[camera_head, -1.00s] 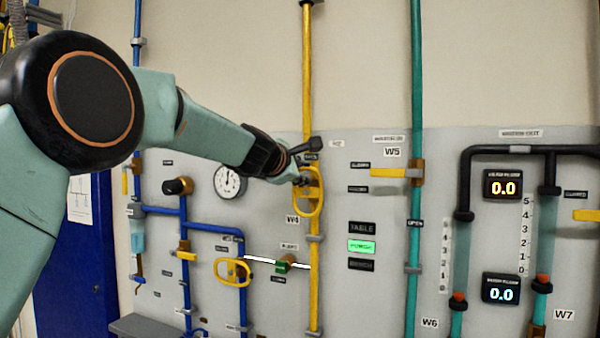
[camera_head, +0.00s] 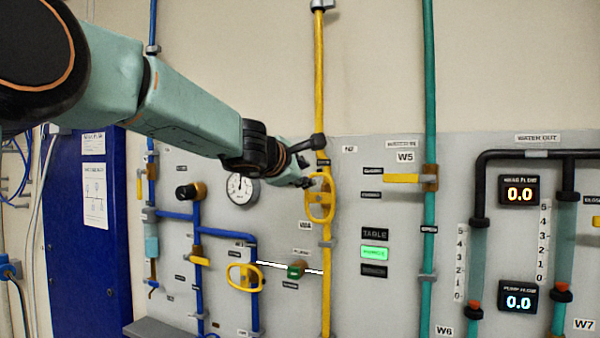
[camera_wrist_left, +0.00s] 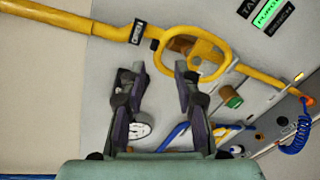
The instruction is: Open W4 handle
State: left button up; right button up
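The W4 handle (camera_head: 320,207) is a yellow oval loop on the vertical yellow pipe (camera_head: 320,90), above and right of the W4 label (camera_head: 305,225). In the left wrist view the loop (camera_wrist_left: 226,62) lies just beyond the fingertips, right of centre, near an OPEN tag (camera_wrist_left: 138,31). My left gripper (camera_head: 305,180) is at the upper left of the loop and partly overlaps it in the head view. In the left wrist view my left gripper (camera_wrist_left: 157,75) is open, its fingers apart with nothing between them. Contact with the loop cannot be told. My right gripper is out of view.
Another yellow loop handle (camera_head: 245,278) sits lower left on blue piping. A black knob (camera_head: 187,191) and gauge (camera_head: 241,188) are left of the gripper. The W5 lever (camera_head: 404,178) is on the green pipe at right.

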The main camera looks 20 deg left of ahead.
pick_arm(q)
jog(key=shift+v, duration=0.95)
jog(key=shift+w, duration=0.1)
jog(key=shift+a, duration=0.1)
